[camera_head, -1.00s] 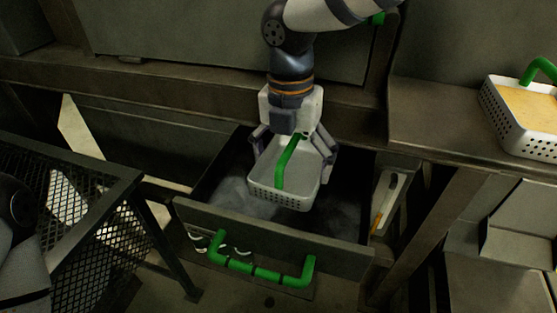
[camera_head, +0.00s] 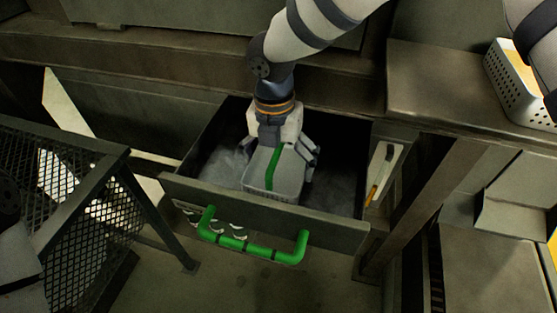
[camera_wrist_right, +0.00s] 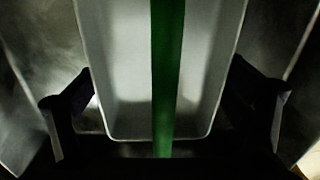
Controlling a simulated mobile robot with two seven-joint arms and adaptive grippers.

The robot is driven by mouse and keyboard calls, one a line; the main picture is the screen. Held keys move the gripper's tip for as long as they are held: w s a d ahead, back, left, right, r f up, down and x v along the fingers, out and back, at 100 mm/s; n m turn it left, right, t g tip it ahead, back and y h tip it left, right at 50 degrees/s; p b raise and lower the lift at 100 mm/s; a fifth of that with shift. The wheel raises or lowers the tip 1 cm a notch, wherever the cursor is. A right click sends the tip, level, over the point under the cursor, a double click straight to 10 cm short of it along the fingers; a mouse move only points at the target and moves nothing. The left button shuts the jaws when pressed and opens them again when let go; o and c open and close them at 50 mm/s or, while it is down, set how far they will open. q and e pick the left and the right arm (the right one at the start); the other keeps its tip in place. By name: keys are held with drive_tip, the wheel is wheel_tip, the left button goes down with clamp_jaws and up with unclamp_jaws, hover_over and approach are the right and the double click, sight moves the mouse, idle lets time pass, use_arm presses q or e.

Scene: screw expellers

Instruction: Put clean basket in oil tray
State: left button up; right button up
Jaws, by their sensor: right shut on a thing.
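The white basket (camera_head: 259,168) with a green handle is empty inside as far as I can see. It sits low inside the open oil tray (camera_head: 320,226), a dark drawer with a green bar handle (camera_head: 252,247) on its front. My right gripper (camera_head: 278,168) is shut on the basket, with a finger on each side. In the right wrist view the basket (camera_wrist_right: 125,70) is between the dark fingers (camera_wrist_right: 165,108), its green handle running through the middle. I cannot tell whether the basket touches the tray floor. My left gripper is out of view.
A second white perforated basket (camera_head: 511,87) with yellow contents stands on the ledge (camera_head: 430,85) at the right, partly hidden by an arm link of mine. A mesh-sided metal frame (camera_head: 75,185) stands at the left. The tray has free room around the held basket.

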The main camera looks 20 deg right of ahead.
drive_tip(key=shift+f, duration=0.1)
drive_tip(key=o, duration=1.1)
drive_tip(key=r, duration=1.2)
drive_tip(key=shift+w+a+r+p, duration=0.15)
drive_tip(key=shift+a+p, duration=0.1)
drive_tip(key=shift+p, duration=0.1)
